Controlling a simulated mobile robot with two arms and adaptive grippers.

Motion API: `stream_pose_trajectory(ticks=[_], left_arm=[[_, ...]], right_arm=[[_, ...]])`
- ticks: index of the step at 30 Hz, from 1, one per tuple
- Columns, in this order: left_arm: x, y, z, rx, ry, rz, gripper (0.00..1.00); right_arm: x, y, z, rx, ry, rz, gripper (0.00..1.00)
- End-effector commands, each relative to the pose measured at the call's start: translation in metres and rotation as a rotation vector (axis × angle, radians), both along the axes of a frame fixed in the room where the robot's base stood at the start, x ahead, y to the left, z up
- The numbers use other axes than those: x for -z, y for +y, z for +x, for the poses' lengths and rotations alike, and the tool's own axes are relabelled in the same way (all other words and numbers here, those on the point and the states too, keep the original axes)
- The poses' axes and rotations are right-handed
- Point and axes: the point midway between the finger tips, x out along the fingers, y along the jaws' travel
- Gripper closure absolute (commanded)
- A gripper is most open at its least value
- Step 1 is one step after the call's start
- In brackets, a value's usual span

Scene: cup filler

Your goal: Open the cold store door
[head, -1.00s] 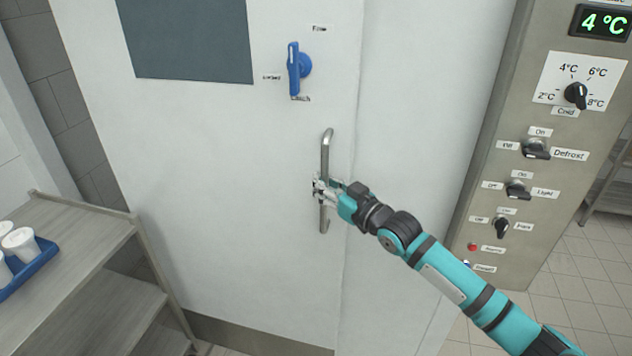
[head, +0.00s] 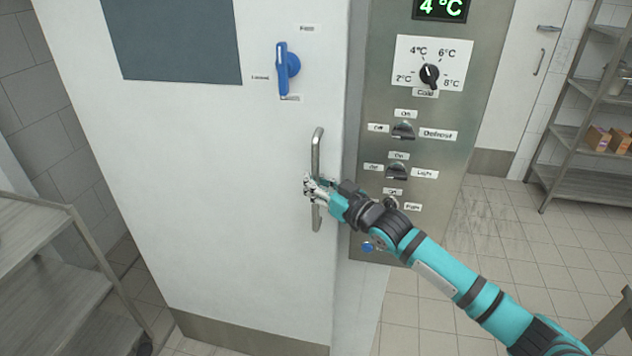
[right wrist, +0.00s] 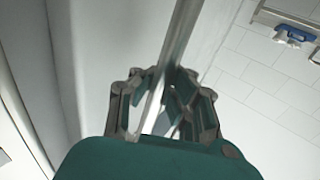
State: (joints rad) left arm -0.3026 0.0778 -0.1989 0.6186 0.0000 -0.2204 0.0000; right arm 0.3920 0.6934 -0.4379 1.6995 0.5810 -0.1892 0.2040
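The cold store door (head: 220,200) is a white panel with a dark grey square at its upper left. Its right edge stands out in front of the control panel's left side, so the door looks ajar. My right gripper (head: 314,189) is shut around the vertical metal door handle (head: 318,150). In the right wrist view the handle bar (right wrist: 168,65) runs between the fingers of the right gripper (right wrist: 165,95). A blue lever (head: 284,70) on the door points roughly up and down. My left gripper is not in view.
A steel control panel (head: 385,225) with a 4 °C display (head: 440,9) and knobs stands right behind the door edge. A shelf rack (head: 40,290) is at left. Tiled floor (head: 490,240) is open at right, before another rack (head: 570,185).

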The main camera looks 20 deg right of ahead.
Motion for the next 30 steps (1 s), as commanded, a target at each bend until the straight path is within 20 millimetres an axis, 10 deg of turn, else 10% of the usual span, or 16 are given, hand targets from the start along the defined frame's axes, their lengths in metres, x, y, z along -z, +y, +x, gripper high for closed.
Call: stream_pose_trajectory(ticks=[10,19,30], left_arm=[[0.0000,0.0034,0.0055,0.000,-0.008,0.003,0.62],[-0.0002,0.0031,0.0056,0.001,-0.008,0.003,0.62],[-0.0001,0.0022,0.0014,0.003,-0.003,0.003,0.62]], right_arm=[[0.0076,0.0031,-0.0019,-0.005,0.016,-0.001,1.00],[0.0040,0.0019,-0.0010,-0.003,0.008,-0.001,0.61],[0.0023,-0.0011,-0.0056,-0.002,0.004,-0.002,0.60]])
